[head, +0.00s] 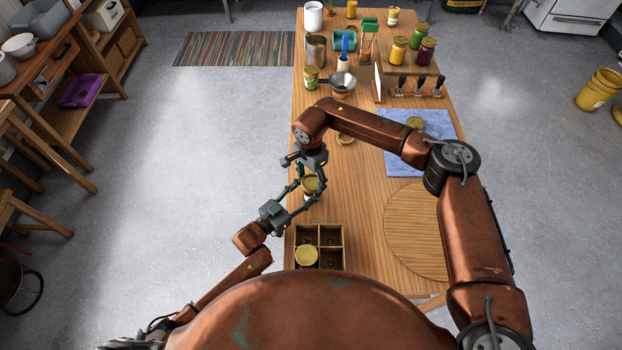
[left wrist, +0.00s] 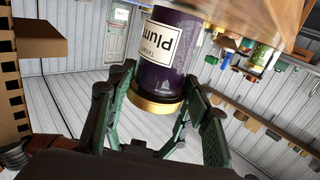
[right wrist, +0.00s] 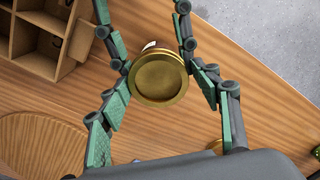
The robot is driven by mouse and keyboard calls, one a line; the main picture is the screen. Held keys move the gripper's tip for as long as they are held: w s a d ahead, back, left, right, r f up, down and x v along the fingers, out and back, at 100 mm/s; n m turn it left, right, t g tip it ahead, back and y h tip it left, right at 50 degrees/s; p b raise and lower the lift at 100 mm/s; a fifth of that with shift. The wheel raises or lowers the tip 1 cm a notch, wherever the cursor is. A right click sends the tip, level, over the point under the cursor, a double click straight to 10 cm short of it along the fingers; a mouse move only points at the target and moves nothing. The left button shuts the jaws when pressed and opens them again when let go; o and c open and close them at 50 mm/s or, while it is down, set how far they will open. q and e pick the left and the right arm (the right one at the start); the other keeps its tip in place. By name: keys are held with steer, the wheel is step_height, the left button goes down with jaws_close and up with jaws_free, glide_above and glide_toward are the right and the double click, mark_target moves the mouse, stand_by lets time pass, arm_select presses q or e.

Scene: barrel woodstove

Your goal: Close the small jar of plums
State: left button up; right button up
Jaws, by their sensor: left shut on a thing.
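The small plum jar (head: 311,186) stands on the table near its left edge. In the left wrist view the dark purple plum jar (left wrist: 168,55) appears upside down, with a gold lid (left wrist: 157,107) on its top end. My left gripper (head: 302,193) is shut on the jar from the near left. My right gripper (head: 307,175) comes down over the jar from above. In the right wrist view the round gold lid (right wrist: 159,79) sits between my right fingers, which look open around it. Whether they touch it is hard to tell.
A divided wooden box (head: 331,236) with a gold-lidded jar (head: 307,255) stands just nearer. A round board (head: 415,232) and a blue cloth (head: 399,160) bearing a lid (head: 415,122) lie to the right. A funnel (head: 342,83) and several jars stand farther back.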

arm_select(q)
steer(key=shift+w+r, duration=0.1)
steer(key=shift+r, duration=0.3)
arm_select(e)
steer(key=shift+s+f, duration=0.1)
steer(key=shift+f, duration=0.05)
arm_select(q)
steer(key=shift+f, duration=0.15)
arm_select(e)
steer(key=shift+r, duration=2.1)
arm_select(q)
steer(key=shift+f, duration=0.1)
arm_select(e)
steer(key=c, duration=1.3)
steer(key=shift+o, duration=0.2)
steer(key=shift+f, duration=0.45)
steer(key=shift+f, duration=0.7)
steer(key=shift+f, duration=0.1)
